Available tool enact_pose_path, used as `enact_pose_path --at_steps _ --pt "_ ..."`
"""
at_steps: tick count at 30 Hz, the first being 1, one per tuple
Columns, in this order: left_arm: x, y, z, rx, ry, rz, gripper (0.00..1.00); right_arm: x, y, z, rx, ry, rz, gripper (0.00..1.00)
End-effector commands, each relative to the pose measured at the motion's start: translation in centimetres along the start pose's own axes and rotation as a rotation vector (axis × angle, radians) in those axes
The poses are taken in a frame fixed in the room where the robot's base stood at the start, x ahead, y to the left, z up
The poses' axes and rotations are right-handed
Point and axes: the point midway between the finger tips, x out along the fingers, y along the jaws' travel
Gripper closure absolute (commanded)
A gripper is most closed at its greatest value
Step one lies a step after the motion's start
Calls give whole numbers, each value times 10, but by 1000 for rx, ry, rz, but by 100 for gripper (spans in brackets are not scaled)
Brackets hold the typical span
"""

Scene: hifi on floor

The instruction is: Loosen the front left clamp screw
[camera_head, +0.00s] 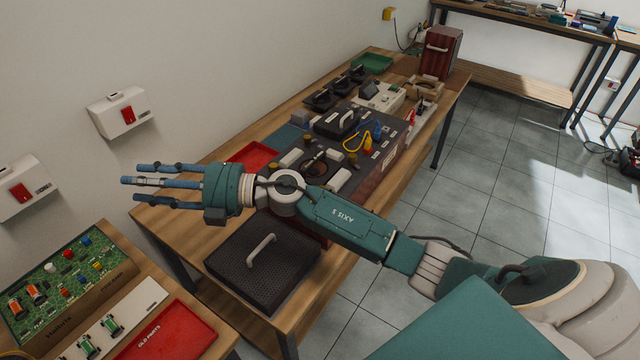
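The opened hifi unit (372,165) is a dark box on the long wooden table, with pale blocks, brass-coloured knobs and yellow and blue cables on top. A small brass-coloured knob (307,139) shows on its left part. I cannot tell which small part is the front left clamp screw; my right arm hides some of the near side. My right gripper (134,182) points left, beyond the table's left edge. Its three blue-grey fingers are straight, apart and empty. My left gripper is not in view.
A black perforated cover with a handle (262,262) lies on the near table end, below my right arm. A red tray (252,156) is behind the arm. A side bench at lower left holds a circuit board (72,268) and a red parts tray (168,335).

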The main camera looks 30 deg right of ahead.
Motion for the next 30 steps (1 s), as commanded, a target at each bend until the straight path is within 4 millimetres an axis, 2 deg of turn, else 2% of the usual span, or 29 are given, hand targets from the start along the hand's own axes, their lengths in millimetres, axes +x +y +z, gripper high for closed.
enact_pose_path --at_steps 2,4,5,7,8,9,12,15,16,18,22,26,30 --pt "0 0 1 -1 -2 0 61 -4 -25 13 -130 74 -244 61" --pt "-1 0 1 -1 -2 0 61 -27 -51 38 -206 91 -485 61" --pt "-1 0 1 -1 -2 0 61 -42 -58 53 -230 82 -592 61" --pt "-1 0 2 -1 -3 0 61 -89 -67 95 -261 23 -844 61" --pt "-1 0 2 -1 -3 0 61 -114 -66 114 -262 -17 -947 61" --pt "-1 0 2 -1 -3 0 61 -148 -59 137 -253 -81 -1077 61" --pt "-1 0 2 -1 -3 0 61 -228 -34 175 -196 -245 -1323 61" --pt "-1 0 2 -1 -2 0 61 -286 -7 191 -128 -381 -1475 61" --pt "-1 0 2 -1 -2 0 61 -298 0 193 -111 -412 -1506 61" --pt "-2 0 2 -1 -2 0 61 -320 11 196 -78 -465 -1555 61" --pt "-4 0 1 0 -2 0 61 -336 15 197 -50 -503 -1591 61" --pt "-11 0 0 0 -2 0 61 -337 1 202 -48 -500 -1594 61" --pt "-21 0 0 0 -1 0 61 -339 -24 209 -50 -496 -1593 61"
